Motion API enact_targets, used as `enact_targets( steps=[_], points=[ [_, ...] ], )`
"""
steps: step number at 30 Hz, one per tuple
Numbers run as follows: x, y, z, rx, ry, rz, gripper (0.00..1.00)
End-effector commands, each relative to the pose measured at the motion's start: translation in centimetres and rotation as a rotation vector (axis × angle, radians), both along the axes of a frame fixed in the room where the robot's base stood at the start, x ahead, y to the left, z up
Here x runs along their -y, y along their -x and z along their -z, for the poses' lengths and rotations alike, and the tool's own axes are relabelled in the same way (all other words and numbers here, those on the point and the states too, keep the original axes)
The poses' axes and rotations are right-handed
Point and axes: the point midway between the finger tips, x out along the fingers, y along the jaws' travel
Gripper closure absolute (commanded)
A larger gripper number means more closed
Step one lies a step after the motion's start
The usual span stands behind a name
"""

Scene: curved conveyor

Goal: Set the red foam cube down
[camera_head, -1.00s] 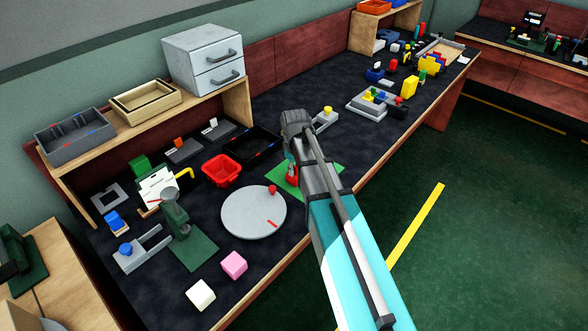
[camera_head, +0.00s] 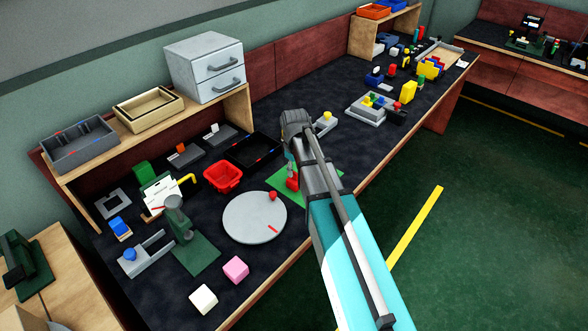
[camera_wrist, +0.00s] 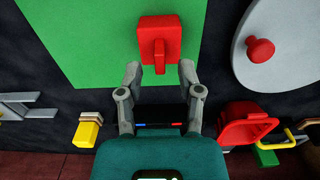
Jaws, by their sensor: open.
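A red block-like piece (camera_wrist: 155,32) with a narrow red tab lies over the green mat (camera_wrist: 95,35) in the wrist view. It also shows in the head view as a red piece (camera_head: 292,184) on the green mat (camera_head: 327,178), partly hidden by my arm. I cannot tell for sure that it is the foam cube. My gripper (camera_wrist: 160,73) is open, with its fingertips apart on either side of the tab's lower end. Neither finger visibly closes on it. In the head view my arm hides most of the gripper.
A round grey plate (camera_head: 245,222) with a red knob (camera_head: 273,196) lies left of the mat. A red bin (camera_head: 222,178) and a black tray (camera_head: 262,149) stand behind. A pink cube (camera_head: 236,269) and a white cube (camera_head: 203,299) sit near the front edge.

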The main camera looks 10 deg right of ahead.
Motion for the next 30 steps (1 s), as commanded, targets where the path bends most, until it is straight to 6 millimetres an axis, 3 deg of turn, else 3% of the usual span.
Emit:
enact_targets(
  steps=[3, 30],
  points=[
    [0.0, 0.0, -1.5, 0.0, 0.0, 0.0, 0.53],
    [0.0, 0.0, -8.7, 0.0, 0.0, 0.001, 0.53]
  ],
)
